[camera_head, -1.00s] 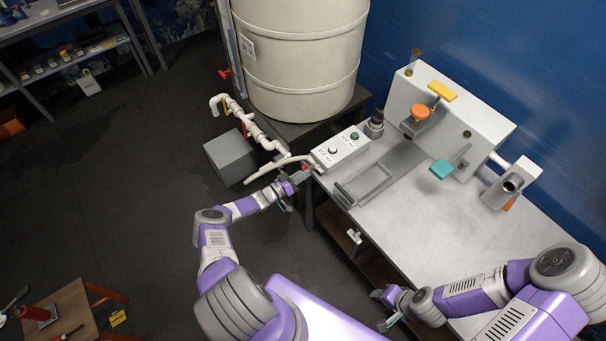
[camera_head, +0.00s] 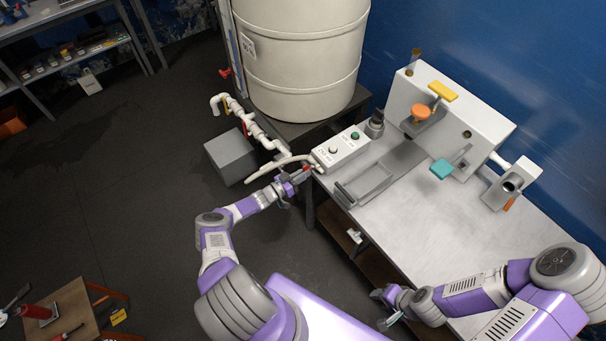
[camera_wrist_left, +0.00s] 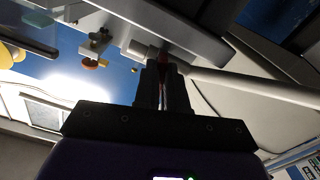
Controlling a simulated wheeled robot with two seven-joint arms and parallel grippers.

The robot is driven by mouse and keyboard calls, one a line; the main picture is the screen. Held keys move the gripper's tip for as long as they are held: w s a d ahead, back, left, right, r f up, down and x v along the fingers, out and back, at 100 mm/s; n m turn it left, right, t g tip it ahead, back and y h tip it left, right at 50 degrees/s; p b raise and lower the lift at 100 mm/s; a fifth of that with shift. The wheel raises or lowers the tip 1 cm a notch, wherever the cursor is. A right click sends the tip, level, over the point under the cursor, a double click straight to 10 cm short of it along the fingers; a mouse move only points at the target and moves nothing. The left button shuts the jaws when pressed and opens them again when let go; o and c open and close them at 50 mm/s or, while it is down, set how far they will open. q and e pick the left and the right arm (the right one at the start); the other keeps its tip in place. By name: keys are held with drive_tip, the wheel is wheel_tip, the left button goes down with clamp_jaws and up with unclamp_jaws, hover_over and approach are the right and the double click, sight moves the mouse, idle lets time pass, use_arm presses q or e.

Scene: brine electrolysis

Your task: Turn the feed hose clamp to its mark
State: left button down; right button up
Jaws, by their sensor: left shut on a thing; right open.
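The pale feed hose (camera_head: 268,170) curves from the white pipework towards the front left corner of the bench. A small red part (camera_head: 306,168), apparently the hose clamp, sits at that corner by the hose's end. My left gripper (camera_head: 302,174) is at this red part, with its jaws shut on it. In the left wrist view the two dark fingers (camera_wrist_left: 163,82) are close together, with a little red showing at their tips. The clamp's mark cannot be made out. My right gripper (camera_head: 383,308) is open and empty, low beside the bench's front edge.
A control box (camera_head: 341,150) with buttons stands on the bench (camera_head: 430,235), just right of the left gripper. A large cream tank (camera_head: 300,60) stands behind, with white pipework (camera_head: 240,118) and a grey block (camera_head: 230,157) to its left.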

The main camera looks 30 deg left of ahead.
use_arm(q)
drive_tip(key=c, duration=1.2)
unclamp_jaws()
drive_tip(key=v, duration=0.7)
drive_tip(key=shift+s+a+p, duration=0.15)
drive_tip(key=shift+s+p, duration=0.15)
drive_tip(key=shift+p, duration=0.1)
